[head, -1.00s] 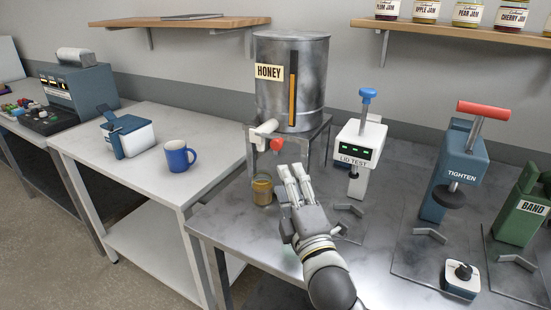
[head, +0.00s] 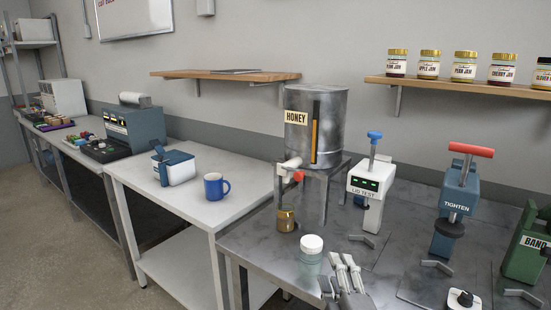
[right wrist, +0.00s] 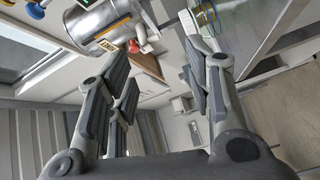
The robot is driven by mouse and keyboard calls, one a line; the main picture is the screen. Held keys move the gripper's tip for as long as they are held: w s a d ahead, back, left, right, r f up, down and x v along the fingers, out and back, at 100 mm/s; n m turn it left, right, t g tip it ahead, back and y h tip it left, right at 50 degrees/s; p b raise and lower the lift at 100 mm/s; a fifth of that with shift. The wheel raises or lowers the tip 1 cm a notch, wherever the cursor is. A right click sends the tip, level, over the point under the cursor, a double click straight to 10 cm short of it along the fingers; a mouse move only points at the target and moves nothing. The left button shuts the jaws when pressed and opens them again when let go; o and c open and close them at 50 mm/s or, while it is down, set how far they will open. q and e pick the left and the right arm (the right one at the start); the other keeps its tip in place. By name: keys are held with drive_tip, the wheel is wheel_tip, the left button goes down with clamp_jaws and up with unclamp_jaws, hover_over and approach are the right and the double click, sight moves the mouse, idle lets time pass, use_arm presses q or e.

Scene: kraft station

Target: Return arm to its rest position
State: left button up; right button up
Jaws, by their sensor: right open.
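My right gripper (head: 345,272) is at the bottom of the head view, its fingers pointing up and slightly left over the steel table (head: 395,262). Its fingers are apart and empty in the right wrist view (right wrist: 158,68). Just left of it stands a clear jar with a white lid (head: 311,256); the picture does not show whether they touch. A jar with amber contents (head: 286,221) stands under the tap of the honey tank (head: 316,130), apart from the gripper. The rest of my right arm is mostly out of the head view. My left gripper is not in view.
The lid tester (head: 370,185), tighten press (head: 455,205) and green band station (head: 525,250) stand to the right. A blue mug (head: 216,187) and a white-and-blue container (head: 175,168) are on the white table (head: 135,180). Jam jars (head: 464,66) line a wall shelf.

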drive_tip(key=s+d+f+m+g+h, duration=0.1)
drive_tip(key=s+d+f+m+g, duration=0.3)
drive_tip(key=f, duration=0.4)
drive_tip(key=s+d+f+m+g+h, duration=0.1)
drive_tip(key=s+f+m+g, duration=0.2)
drive_tip(key=s+f, duration=0.4)
drive_tip(key=s+d+f+m+g, duration=0.2)
drive_tip(key=s+f+m+g, duration=0.25)
drive_tip(key=s, duration=0.55)
drive_tip(key=s+d+f+m+g, duration=0.1)
drive_tip(key=s+f+m+g, duration=0.2)
drive_tip(key=s+f, duration=0.5)
wheel_tip(320, 180, down, 24)
drive_tip(key=s+g, duration=0.1)
drive_tip(key=s, duration=0.2)
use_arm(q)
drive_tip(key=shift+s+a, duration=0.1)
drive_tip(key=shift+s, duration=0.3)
use_arm(e)
drive_tip(key=s+d+f+g, duration=0.1)
drive_tip(key=s+d+f, duration=0.2)
drive_tip(key=s+f, duration=1.3)
drive_tip(key=shift+s+n, duration=0.3)
drive_tip(key=shift+n, duration=0.15)
